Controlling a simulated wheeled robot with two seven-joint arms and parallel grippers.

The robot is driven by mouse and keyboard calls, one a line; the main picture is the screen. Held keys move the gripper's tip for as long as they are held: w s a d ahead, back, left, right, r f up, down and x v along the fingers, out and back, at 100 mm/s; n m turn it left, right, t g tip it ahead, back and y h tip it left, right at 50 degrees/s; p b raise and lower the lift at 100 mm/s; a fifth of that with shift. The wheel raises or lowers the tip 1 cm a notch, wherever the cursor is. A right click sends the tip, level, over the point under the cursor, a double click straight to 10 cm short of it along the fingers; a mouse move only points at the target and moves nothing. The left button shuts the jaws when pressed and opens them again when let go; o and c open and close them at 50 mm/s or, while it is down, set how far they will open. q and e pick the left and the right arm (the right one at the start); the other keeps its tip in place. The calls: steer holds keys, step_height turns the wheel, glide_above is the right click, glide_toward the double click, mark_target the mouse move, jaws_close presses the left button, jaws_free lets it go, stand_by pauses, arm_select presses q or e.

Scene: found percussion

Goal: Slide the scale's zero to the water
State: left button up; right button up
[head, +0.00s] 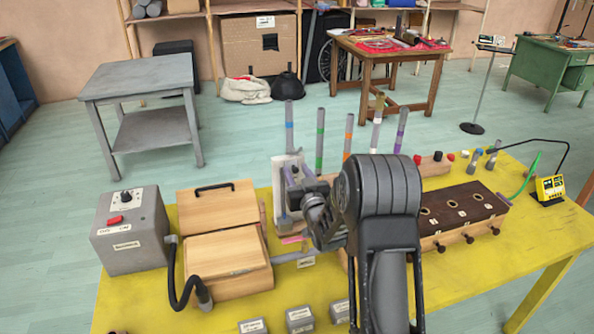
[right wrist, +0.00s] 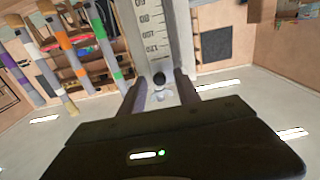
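The scale (right wrist: 152,28), a pale strip with dark marks and numbers, shows upside down in the right wrist view. A small dark round knob (right wrist: 160,78) sits at its end, between the two fingers of my right gripper (right wrist: 161,84), with gaps on both sides. In the head view the right gripper (head: 290,186) is at a pale upright panel (head: 278,202), partly covering it. The right gripper is open. I cannot make out a water level or the scale's zero. My left gripper is not in view.
Several upright tubes with coloured bands (head: 320,140) stand close behind the right gripper. A wooden box (head: 220,210) and a grey switch box (head: 130,235) stand to the left on the yellow table (head: 480,285). A dark-topped block with holes (head: 455,212) is to the right.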

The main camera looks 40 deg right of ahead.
steer(key=shift+w, duration=0.15)
steer(key=shift+c, duration=0.5)
jaws_close()
stand_by(0.9)
